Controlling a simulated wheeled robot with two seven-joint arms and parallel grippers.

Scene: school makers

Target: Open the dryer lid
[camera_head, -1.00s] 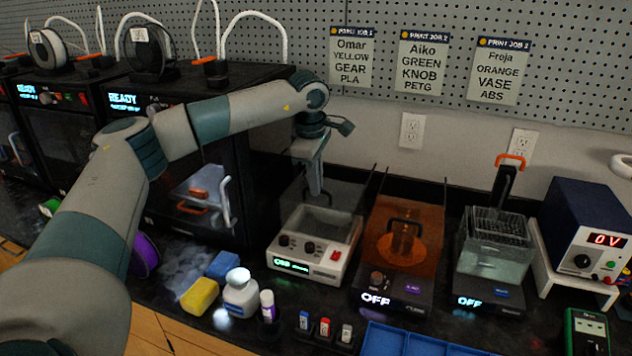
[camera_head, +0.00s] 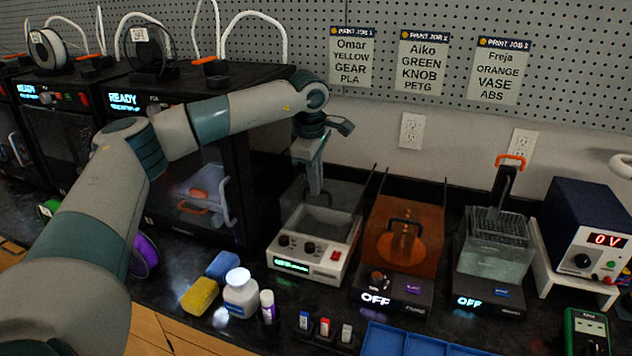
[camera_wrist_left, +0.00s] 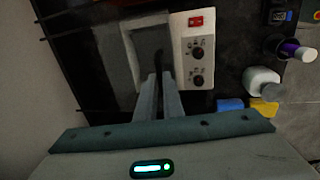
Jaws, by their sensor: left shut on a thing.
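The dryer (camera_head: 308,262) is a pale box with a grey basin, two dark knobs, a red switch and a lit green display. Its smoky see-through lid (camera_head: 345,196) appears raised at the back, leaving the basin visible from above. My left gripper (camera_head: 316,190) reaches down at the lid, behind the basin. In the left wrist view its fingers (camera_wrist_left: 160,76) are close together on a thin dark part that looks like the lid's handle; the grip itself is hard to see. The dryer's panel (camera_wrist_left: 197,50) shows beyond the fingers. My right gripper is not in view.
A 3D printer (camera_head: 190,160) stands close left of the dryer. An orange-covered machine (camera_head: 405,235) stands close right, with a clear tank (camera_head: 492,255) beyond. Pegboard is behind.

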